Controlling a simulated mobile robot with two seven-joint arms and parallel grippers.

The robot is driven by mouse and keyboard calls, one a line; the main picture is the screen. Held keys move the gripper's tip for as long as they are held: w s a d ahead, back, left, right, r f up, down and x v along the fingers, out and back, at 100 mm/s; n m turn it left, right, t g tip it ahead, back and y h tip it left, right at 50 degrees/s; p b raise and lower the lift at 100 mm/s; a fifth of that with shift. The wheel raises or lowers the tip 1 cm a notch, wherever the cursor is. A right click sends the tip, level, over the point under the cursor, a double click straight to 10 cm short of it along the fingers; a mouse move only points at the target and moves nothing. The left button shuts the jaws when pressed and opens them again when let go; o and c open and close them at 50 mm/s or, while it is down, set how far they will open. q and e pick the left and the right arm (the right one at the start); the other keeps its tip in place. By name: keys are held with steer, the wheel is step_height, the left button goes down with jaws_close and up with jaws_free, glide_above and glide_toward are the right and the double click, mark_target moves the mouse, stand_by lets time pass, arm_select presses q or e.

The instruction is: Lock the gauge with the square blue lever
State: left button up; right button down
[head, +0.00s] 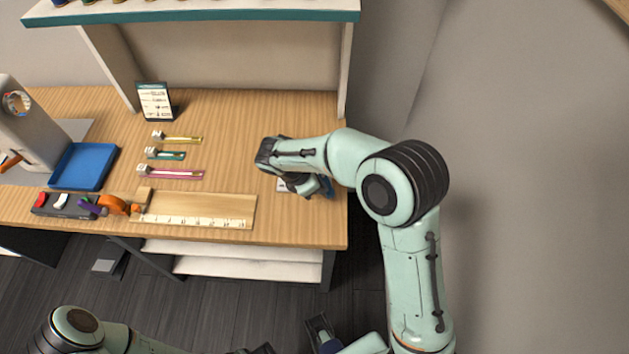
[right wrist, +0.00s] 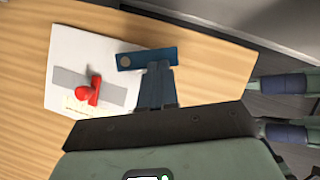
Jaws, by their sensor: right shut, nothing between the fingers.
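In the right wrist view a white plate (right wrist: 62,45) carries a grey strip (right wrist: 118,95) and a red lever with a round knob (right wrist: 88,91). In the head view my right gripper (head: 300,185) is over the bench's right end, largely covering the white plate (head: 282,186).
The wooden bench (head: 225,130) holds yellow, teal and pink strips (head: 175,173), a wooden board with a scale (head: 200,205), a blue tray (head: 83,165) and a small sign (head: 156,102). A teal-edged shelf (head: 220,15) spans above. The bench ends just right of the plate.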

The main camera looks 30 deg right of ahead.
mark_target(331, 190)
steer(key=n+t, duration=0.1)
steer(key=n, duration=0.1)
steer(key=s+d+n+t, duration=0.1)
steer(key=shift+d+n, duration=0.2)
steer(key=shift+n, duration=0.2)
steer(key=n, duration=0.1)
steer(key=d+n+t, duration=0.1)
steer(key=n+y, duration=0.1)
steer(key=n, duration=0.1)
steer(key=shift+s+d+t, duration=0.15)
steer(key=shift+d+t, duration=0.15)
steer(key=shift+t, duration=0.1)
steer(key=shift+a, duration=0.1)
steer(key=shift+w+a+p, duration=0.25)
steer(key=shift+w+p, duration=0.3)
steer(key=shift+w, duration=0.3)
